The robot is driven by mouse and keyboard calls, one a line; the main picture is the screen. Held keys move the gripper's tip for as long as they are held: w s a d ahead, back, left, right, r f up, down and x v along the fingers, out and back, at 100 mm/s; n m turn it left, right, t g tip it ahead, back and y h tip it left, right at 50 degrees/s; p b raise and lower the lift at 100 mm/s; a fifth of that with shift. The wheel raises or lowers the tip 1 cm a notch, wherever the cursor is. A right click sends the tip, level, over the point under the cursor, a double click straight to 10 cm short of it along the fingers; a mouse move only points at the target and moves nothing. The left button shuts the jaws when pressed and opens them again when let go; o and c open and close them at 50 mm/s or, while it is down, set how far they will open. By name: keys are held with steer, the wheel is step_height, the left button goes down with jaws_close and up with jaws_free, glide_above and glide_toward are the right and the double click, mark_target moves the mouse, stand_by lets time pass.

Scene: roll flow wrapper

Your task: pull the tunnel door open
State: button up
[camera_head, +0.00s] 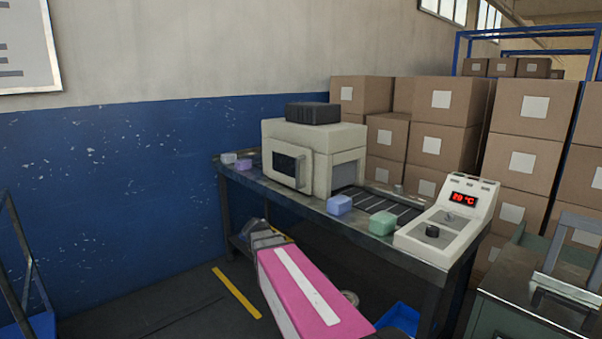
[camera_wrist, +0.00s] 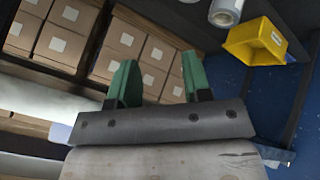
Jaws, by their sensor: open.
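The tunnel (camera_head: 342,147) is a cream box-shaped machine on a metal table. Its door (camera_head: 287,165) is on the front side, with a dark window and a light handle at its right edge; the door looks shut. My gripper shows in the wrist view (camera_wrist: 158,85) with two green fingers spread apart and nothing between them. In the head view my pink and white arm (camera_head: 312,292) reaches up from the bottom, its end low in front of the table and below the door. The fingertips cannot be made out there. The wrist view does not show the door.
A conveyor (camera_head: 395,206) leaves the tunnel, with a blue block (camera_head: 340,204) and a green block (camera_head: 382,223) near the table's front edge. A control box (camera_head: 450,225) reads about 20 °C. Stacked cartons (camera_head: 447,105) stand behind. A yellow bin (camera_wrist: 254,42) shows in the wrist view.

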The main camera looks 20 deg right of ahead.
steer(key=w+d+r+m+t+h, duration=0.2)
steer(key=w+d+r+m+h, duration=0.25)
steer(key=w+r, duration=0.65)
steer(key=m+t+h, duration=0.2)
steer(key=m+h, duration=0.2)
steer(key=h, duration=0.1)
glide_toward(296, 172)
steer(key=d, duration=0.2)
steer(key=shift+n, duration=0.25)
steer(key=x, duration=1)
steer(key=shift+w+d, duration=0.2)
steer(key=shift+w, duration=0.2)
jaws_close()
